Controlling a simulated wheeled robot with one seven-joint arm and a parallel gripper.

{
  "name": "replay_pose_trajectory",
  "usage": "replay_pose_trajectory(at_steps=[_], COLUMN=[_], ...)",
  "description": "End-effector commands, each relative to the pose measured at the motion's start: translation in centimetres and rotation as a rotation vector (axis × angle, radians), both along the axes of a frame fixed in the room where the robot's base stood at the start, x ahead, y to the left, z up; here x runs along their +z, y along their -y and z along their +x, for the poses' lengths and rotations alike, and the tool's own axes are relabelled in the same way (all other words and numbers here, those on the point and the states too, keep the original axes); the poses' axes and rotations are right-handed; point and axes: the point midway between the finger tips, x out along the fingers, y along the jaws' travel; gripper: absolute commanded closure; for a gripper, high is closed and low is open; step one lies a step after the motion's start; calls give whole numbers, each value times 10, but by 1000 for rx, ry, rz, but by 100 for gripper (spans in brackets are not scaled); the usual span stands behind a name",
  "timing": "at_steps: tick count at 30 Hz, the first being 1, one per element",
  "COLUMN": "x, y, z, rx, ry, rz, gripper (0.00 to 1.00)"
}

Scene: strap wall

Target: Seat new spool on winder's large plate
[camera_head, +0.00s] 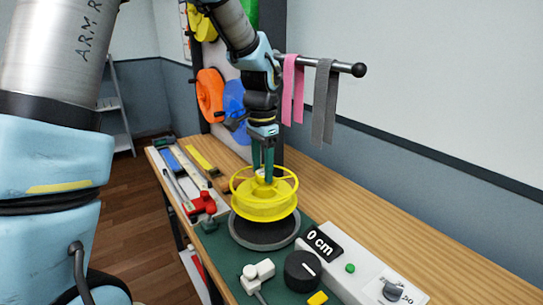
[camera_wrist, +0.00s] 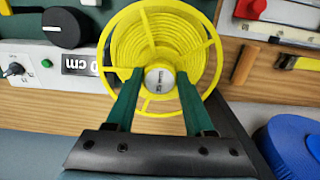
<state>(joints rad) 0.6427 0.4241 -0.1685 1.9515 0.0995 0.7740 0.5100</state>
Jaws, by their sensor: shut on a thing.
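A yellow spool (camera_head: 259,207) with yellow strap wound on it is in the middle of the head view. It also shows in the wrist view (camera_wrist: 205,60), with a white hub at its centre. My gripper (camera_head: 264,175) points down at the spool's hub; in the wrist view its green fingers (camera_wrist: 158,80) are shut on the hub from two sides. The winder's large dark round plate (camera_head: 272,238) lies directly below the spool. The spool is roughly level over the plate; I cannot tell whether they touch. The plate's centre is hidden under the spool.
A white control panel (camera_head: 340,262) with a "0 cm" display and a black knob (camera_head: 302,270) stand at the front right. A red tool (camera_head: 203,203) lies left of the plate. Orange and blue spools hang behind; pink and grey straps hang from a rod.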

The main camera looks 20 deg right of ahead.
Motion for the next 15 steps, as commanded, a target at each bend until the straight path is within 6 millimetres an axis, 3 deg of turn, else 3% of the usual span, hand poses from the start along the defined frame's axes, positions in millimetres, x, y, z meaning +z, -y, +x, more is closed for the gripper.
replay_pose_trajectory(at_steps=[8, 15], x=[-8, -30], y=[0, 0], z=[0, 0], rx=[0, 0], ry=[1, 0], rz=[-1, 0], gripper=[100, 100])
